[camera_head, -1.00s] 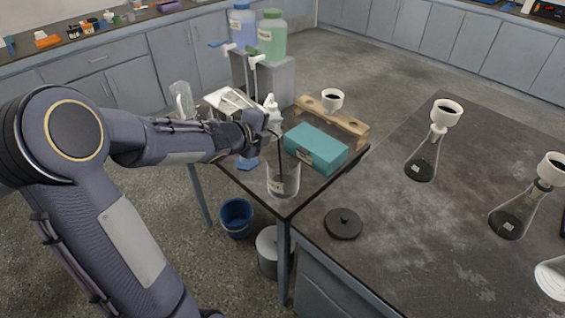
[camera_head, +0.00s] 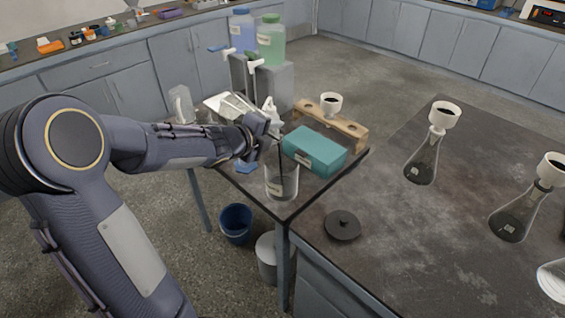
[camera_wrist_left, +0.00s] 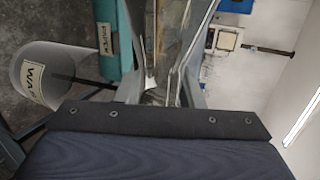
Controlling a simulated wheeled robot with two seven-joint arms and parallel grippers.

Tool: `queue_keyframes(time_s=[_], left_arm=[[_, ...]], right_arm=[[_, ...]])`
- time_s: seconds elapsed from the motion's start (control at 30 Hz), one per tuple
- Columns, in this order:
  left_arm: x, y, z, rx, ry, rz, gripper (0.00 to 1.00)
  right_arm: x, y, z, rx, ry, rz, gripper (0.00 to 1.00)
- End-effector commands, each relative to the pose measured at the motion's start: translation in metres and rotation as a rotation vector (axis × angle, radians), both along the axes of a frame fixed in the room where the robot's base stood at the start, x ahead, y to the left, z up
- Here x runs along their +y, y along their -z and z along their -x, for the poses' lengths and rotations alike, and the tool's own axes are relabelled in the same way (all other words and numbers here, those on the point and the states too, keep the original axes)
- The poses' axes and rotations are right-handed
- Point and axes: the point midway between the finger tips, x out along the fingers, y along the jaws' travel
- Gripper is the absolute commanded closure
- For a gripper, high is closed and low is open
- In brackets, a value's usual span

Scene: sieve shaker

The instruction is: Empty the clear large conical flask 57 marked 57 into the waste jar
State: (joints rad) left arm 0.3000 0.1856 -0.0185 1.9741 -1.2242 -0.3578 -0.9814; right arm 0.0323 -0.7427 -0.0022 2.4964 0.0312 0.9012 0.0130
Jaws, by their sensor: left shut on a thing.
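My left gripper (camera_head: 268,132) is shut on a clear glass vessel (camera_head: 238,106), seemingly the large conical flask; its number cannot be read. The vessel is tilted, with its wide end up and left and its neck by the fingers. It shows as clear glass at the top of the left wrist view (camera_wrist_left: 175,30). The clear waste jar (camera_head: 283,186) stands at the small table's front corner, just below the gripper. Its label is partly readable in the left wrist view (camera_wrist_left: 35,76). A thin dark line runs down into the jar, like a stream. My right gripper is not seen.
A teal box (camera_head: 314,150) stands right of the jar, before a wooden rack (camera_head: 349,126) holding a white funnel. Green (camera_head: 271,42) and blue (camera_head: 240,30) carboys stand behind. A black lid (camera_head: 342,226) and funnel-topped flasks (camera_head: 421,165) are on the right bench.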

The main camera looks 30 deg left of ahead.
Motion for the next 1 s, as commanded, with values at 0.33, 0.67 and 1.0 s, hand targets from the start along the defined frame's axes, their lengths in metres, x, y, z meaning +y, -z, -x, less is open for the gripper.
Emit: queue_keyframes(time_s=[0.33, 0.67, 1.0], left_arm=[[0.001, 0.003, -0.002, -0.006, 0.0, -0.015, 1.0], [0.002, 0.005, -0.003, -0.009, 0.0, -0.029, 1.0], [0.003, 0.008, -0.005, -0.012, 0.0, -0.045, 1.0]], right_arm=[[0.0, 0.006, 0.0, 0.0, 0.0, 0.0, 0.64], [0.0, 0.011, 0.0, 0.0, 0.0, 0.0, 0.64], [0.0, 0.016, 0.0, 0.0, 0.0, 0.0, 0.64]])
